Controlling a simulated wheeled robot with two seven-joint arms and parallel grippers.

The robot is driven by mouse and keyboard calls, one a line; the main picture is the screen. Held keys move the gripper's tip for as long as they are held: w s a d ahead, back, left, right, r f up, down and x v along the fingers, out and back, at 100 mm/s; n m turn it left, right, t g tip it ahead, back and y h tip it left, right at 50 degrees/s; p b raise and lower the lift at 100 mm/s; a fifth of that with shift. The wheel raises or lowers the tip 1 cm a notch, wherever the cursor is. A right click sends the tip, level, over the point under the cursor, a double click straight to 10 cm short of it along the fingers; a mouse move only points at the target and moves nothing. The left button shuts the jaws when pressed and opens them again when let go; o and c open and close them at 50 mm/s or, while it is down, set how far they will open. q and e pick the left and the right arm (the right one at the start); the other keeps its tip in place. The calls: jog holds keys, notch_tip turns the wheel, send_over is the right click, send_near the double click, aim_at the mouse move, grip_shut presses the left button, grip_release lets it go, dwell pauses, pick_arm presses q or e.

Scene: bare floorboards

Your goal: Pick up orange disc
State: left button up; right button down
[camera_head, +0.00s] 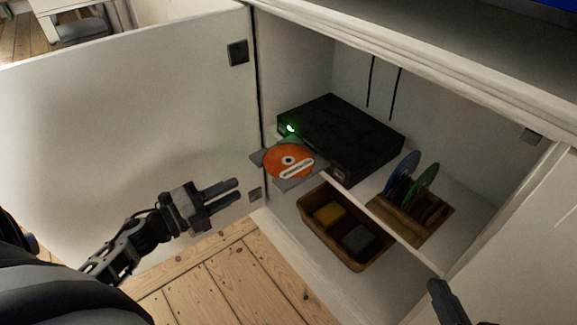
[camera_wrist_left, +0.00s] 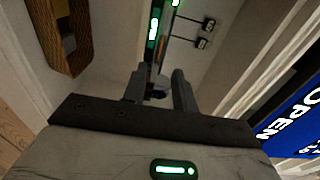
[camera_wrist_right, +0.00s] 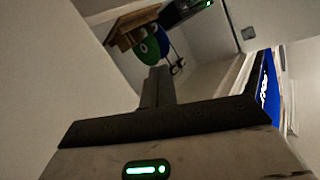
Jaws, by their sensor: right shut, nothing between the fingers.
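The orange disc (camera_head: 289,161) lies on the grey, pulled-out tray (camera_head: 292,184) of a black player (camera_head: 340,135) inside the open cabinet. My left gripper (camera_head: 239,191) is open and empty, to the left of the disc and lower in the head view, pointing toward the cabinet. In the left wrist view its two fingers (camera_wrist_left: 159,92) stand apart, and the disc cannot be made out clearly there. My right gripper (camera_head: 436,287) is at the lower right by the cabinet's right side, only partly in view. In the right wrist view its fingers (camera_wrist_right: 158,85) are together.
A wooden rack (camera_head: 421,222) holds a blue disc (camera_head: 402,172) and a green disc (camera_head: 424,184) on the shelf. A basket (camera_head: 375,262) with yellow and grey items sits below the shelf. The open white door (camera_head: 130,110) stands at left, behind my left gripper.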

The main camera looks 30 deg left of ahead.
aim_at(275, 172)
pick_arm(q)
jog(key=x, duration=0.3)
jog(key=b+x, duration=0.1)
jog(key=x, duration=0.3)
jog(key=d+b+x, duration=0.1)
jog(key=x, duration=0.2)
jog(key=shift+w+d, duration=0.1)
jog(key=shift+w, duration=0.05)
jog(key=shift+w+d, duration=0.2)
jog(key=shift+w, duration=0.25)
grip_shut()
pick_arm(e)
jog(key=shift+w+a+r+m+t+y, duration=0.15)
jog(key=shift+a+r+m+t+y, duration=0.25)
jog(key=shift+r+y, duration=0.15)
